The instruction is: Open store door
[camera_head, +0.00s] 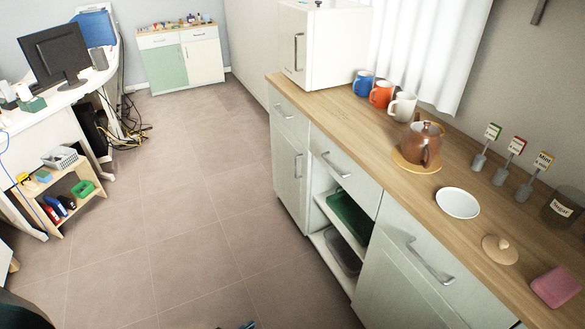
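No door is labelled as the store door. A white box cabinet (333,45) on the counter has a shut door with a vertical handle (298,52). Below the counter are a narrow shut door (290,180) with a vertical handle and a larger pale shut front (400,285) with a slanted handle (430,262). A low cabinet (183,57) at the back has one green and one white door, both shut. A small dark bluish tip at the bottom edge may belong to my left gripper (240,325); its opening is hidden. My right gripper is not in view.
The wooden counter (380,140) holds mugs, a brown teapot (424,145), a white plate (458,203), a sugar jar (562,207) and a pink sponge (556,287). An open shelf (345,235) holds trays. A desk (60,100) stands left. The tiled floor (190,190) between is clear.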

